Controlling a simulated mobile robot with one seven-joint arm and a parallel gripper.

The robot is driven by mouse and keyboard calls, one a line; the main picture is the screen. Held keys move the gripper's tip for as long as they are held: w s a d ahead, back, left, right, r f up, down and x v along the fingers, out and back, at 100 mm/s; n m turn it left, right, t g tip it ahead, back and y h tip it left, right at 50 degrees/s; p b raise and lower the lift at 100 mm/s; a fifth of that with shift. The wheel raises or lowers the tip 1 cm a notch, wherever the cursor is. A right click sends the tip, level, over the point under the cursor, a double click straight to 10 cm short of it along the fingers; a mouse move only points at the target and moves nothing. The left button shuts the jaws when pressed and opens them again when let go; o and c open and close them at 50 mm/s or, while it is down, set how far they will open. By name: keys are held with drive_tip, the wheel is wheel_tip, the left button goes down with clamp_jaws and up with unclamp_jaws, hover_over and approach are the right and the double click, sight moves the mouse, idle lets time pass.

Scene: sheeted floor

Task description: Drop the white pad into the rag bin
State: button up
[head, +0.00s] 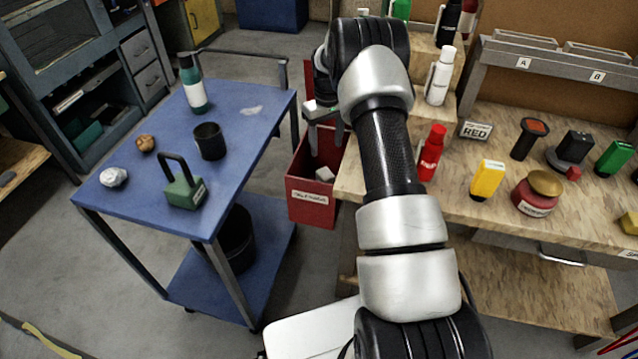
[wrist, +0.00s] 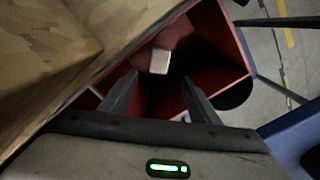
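The rag bin is an open red box with a white label (head: 310,212) on the floor between the blue cart and the workbench. My gripper (head: 326,143) points down over its opening, and its two fingers stand apart with nothing between them in the wrist view (wrist: 159,80). The white pad (head: 325,174) is a small pale block inside the bin's walls, below the fingers and apart from them. It also shows in the wrist view (wrist: 160,62), beyond the fingertips. Whether it rests on the bin's bottom is hard to tell.
The blue cart (head: 241,95) at left holds a bottle, a dark cup, a green block with a handle and crumpled lumps. The wooden workbench (head: 455,215) at right holds bottles, stamps and a red tin. Its edge is close beside the bin.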

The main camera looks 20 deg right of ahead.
drive_tip(key=shift+r, duration=0.15)
wheel_tip(320, 180, up, 17)
drive_tip(key=p, duration=0.1)
drive_tip(key=shift+p, duration=0.4)
drive_tip(key=shift+r, duration=0.1)
